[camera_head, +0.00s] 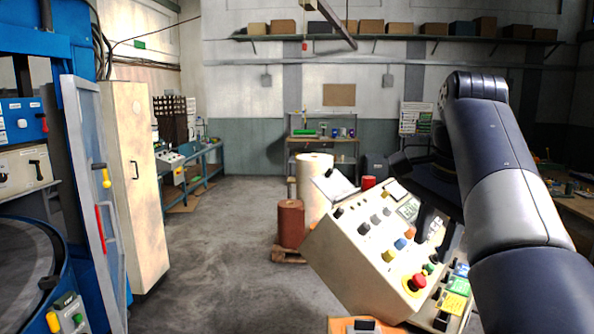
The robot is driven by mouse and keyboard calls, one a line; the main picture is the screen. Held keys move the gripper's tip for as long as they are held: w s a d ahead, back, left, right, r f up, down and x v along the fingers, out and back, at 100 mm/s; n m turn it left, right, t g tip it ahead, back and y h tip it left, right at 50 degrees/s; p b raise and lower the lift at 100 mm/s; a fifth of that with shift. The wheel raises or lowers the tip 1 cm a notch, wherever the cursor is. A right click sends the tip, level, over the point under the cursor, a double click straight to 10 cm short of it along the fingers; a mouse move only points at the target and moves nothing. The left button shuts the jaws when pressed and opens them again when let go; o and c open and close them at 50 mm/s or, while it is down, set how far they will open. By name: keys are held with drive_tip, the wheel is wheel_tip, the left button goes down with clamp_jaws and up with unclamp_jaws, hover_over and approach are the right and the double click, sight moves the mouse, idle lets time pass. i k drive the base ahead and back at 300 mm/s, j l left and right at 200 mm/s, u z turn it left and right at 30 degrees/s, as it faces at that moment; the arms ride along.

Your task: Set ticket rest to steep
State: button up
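A cream control console (355,245) with a sloping face stands at the centre right. It carries several knobs and buttons, a red mushroom button (415,282) and a small display (408,210). A pale tilted plate or sheet (335,186) sits at the console's upper left edge; it may be the ticket rest, but I cannot read its setting. My arm (510,190) rises at the right and bends at the top. Dark parts (405,163) beside and behind it, above the console, seem to be my wrist and gripper. The fingers cannot be made out, nor any contact.
A blue machine (65,45) with an open door and a beige cabinet (135,185) stand at the left. A reddish roll (291,223) on a pallet and a pale roll (314,180) stand behind the console. The grey floor (220,250) between is clear.

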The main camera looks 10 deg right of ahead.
sight(333, 184)
drive_tip(key=i+j+u, duration=0.2)
drive_tip(key=i+j, duration=0.2)
drive_tip(key=i+j+u, duration=0.25)
drive_tip(key=i, duration=0.25)
drive_tip(key=i+j+u, duration=0.2)
drive_tip(key=i+j, duration=0.15)
drive_tip(key=i, duration=0.15)
drive_tip(key=i+l+z, duration=0.1)
drive_tip(key=i+z, duration=0.7)
drive_tip(key=i+j+z, duration=0.1)
drive_tip(key=i+z, duration=0.3)
drive_tip(key=i+j+z, duration=0.2)
drive_tip(key=z, duration=0.2)
drive_tip(key=i+j+z, duration=0.15)
drive_tip(key=i+z, duration=0.25)
drive_tip(key=i+j+z, duration=0.35)
drive_tip(key=i+l, duration=0.05)
